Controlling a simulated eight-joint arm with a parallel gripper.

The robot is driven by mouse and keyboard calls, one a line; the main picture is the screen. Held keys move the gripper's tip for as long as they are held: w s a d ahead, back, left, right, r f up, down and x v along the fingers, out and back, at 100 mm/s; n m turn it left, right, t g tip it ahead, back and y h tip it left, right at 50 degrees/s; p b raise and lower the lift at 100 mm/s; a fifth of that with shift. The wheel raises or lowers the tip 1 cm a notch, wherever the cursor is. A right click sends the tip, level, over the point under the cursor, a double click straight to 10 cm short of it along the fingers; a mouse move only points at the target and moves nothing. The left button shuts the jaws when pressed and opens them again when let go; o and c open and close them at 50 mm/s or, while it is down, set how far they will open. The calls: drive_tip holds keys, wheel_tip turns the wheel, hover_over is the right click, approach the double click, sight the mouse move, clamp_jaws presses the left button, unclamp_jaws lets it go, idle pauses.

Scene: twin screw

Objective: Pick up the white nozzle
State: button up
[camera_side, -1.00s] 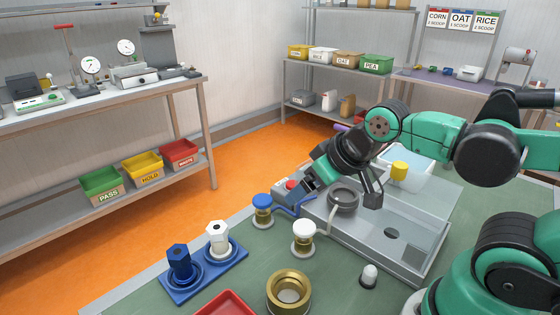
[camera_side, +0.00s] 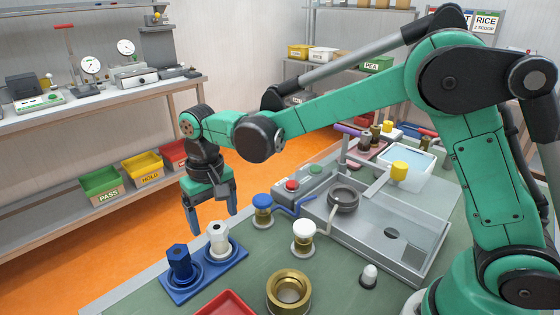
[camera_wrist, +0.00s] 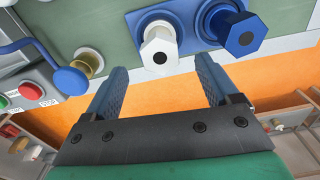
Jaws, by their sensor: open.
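The white nozzle (camera_side: 218,240) stands upright on a blue base plate (camera_side: 235,261) at the table's left edge. The blue nozzle (camera_side: 181,264) stands beside it on the same plate. My gripper (camera_side: 213,224) is open and empty, pointing down above and behind the white nozzle. In the wrist view the white nozzle (camera_wrist: 159,50) shows near the top, ahead of and between my open fingers (camera_wrist: 162,86), and the blue nozzle (camera_wrist: 242,34) is to its right. I see no clear contact between my fingers and either nozzle.
A blue-capped jar (camera_side: 262,210) and a white-capped jar (camera_side: 304,238) stand to the right. A brass ring (camera_side: 289,290), a red tray (camera_side: 222,306) and a clear-walled basin (camera_side: 400,240) are also on the table. Beyond the table's left edge is orange floor (camera_side: 140,245).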

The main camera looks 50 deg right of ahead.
sight(215, 225)
wheel_tip(215, 225, down, 6)
drive_tip(key=shift+a+r, duration=0.1)
idle(0.4)
clamp_jaws()
